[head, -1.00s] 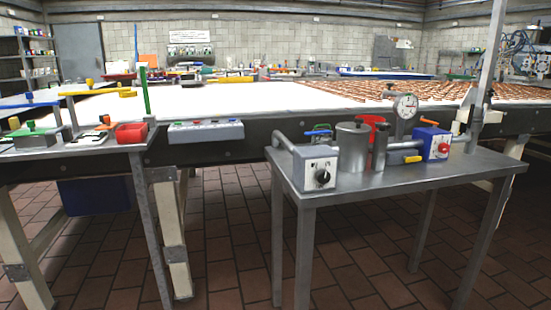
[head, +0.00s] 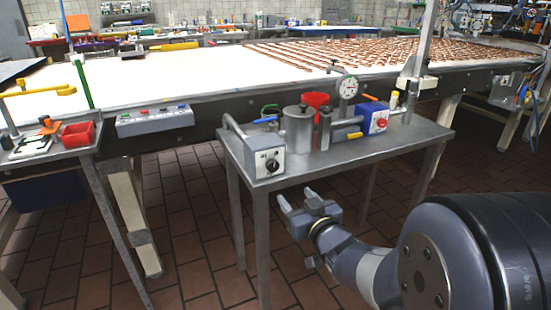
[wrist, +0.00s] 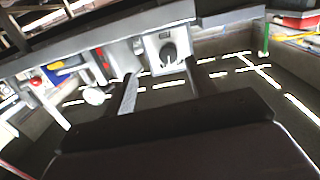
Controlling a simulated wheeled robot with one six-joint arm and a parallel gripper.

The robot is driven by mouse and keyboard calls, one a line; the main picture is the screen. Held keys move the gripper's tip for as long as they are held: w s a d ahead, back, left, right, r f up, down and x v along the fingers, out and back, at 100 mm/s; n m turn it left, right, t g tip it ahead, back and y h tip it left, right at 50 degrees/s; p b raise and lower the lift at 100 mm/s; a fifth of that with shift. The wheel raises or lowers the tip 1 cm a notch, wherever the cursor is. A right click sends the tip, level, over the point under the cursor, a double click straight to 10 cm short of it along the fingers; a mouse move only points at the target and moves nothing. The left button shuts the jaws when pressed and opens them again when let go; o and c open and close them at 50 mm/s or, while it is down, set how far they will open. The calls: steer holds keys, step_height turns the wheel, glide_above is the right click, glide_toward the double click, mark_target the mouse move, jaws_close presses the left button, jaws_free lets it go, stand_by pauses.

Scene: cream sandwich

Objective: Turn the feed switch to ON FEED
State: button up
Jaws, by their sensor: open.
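The feed switch appears to be the pale box (head: 257,163) with a black rotary knob (head: 271,165), at the left front corner of a small steel table (head: 345,157). Its label is too small to read. My gripper (head: 296,196) is open and empty, in front of the table and below its top, to the right of the box and apart from it. In the wrist view the knob (wrist: 168,53) shows beyond and between my open fingers (wrist: 160,85), with its pale face plate (wrist: 154,42) around it.
Beside the box stand metal canisters (head: 298,130), a red container (head: 316,101), a dial gauge (head: 347,88) and a blue box with a red knob (head: 374,118). A long white conveyor (head: 200,72) runs behind. Tiled floor (head: 190,245) is open in front.

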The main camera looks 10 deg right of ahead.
mark_target(274, 167)
steer(key=shift+t+y, duration=0.3)
steer(key=shift+y, duration=0.2)
steer(key=x, duration=0.3)
steer(key=r+x, duration=0.1)
steer(key=x, duration=0.3)
steer(key=b+x, duration=0.1)
steer(key=x, duration=0.3)
steer(key=shift+w+a+r, duration=0.15)
steer(key=shift+a+r, duration=0.05)
steer(key=shift+r, duration=0.2)
steer(key=c, duration=1)
steer(key=shift+r+m+p, duration=0.1)
steer(key=shift+m+p, duration=0.5)
steer(key=shift+m, duration=0.4)
steer(key=shift+m+p, duration=0.35)
steer(key=shift+m, duration=1.05)
